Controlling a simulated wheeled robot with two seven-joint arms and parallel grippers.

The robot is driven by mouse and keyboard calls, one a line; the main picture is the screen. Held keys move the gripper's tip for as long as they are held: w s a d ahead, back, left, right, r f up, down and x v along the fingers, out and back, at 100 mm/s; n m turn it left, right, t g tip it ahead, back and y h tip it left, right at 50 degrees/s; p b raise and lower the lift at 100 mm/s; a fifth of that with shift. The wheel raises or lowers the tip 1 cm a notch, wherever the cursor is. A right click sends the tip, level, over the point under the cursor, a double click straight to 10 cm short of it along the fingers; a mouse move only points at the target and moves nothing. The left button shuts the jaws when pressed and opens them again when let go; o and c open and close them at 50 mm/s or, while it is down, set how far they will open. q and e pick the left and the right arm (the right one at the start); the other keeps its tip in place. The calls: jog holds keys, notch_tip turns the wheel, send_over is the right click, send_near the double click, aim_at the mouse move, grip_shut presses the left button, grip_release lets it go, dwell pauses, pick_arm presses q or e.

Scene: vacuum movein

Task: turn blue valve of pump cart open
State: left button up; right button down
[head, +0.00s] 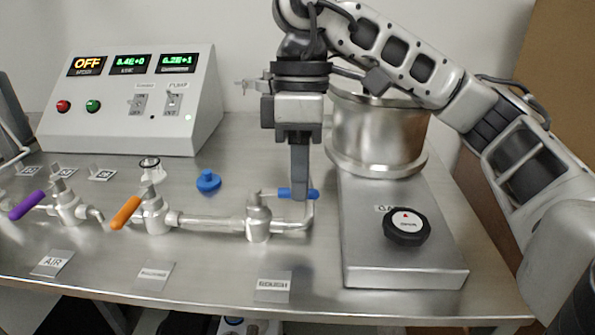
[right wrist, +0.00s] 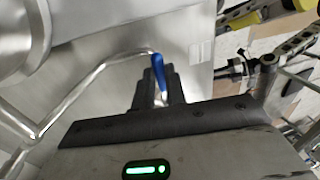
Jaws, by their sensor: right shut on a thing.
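The blue valve handle (head: 284,193) sits on the metal valve body (head: 258,222) above the plate marked ROUGH. The handle points to the right in the head view, roughly along the pipe run. My right gripper (head: 301,192) comes down from above and is shut on the handle's outer end. In the right wrist view, the blue handle (right wrist: 157,62) shows between the dark fingers (right wrist: 158,88). The fingers hide part of the handle. My left gripper is not in view.
An orange-handled valve (head: 126,212) and a purple-handled valve (head: 28,205) stand to the left. A blue cap (head: 208,181) lies behind the pipe. A block with a black knob (head: 406,227) and a metal cylinder (head: 378,130) stand close on the right. A control box (head: 135,100) reads OFF.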

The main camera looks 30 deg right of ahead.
jog(key=c, duration=1.4)
grip_release()
jog(key=shift+c, duration=0.2)
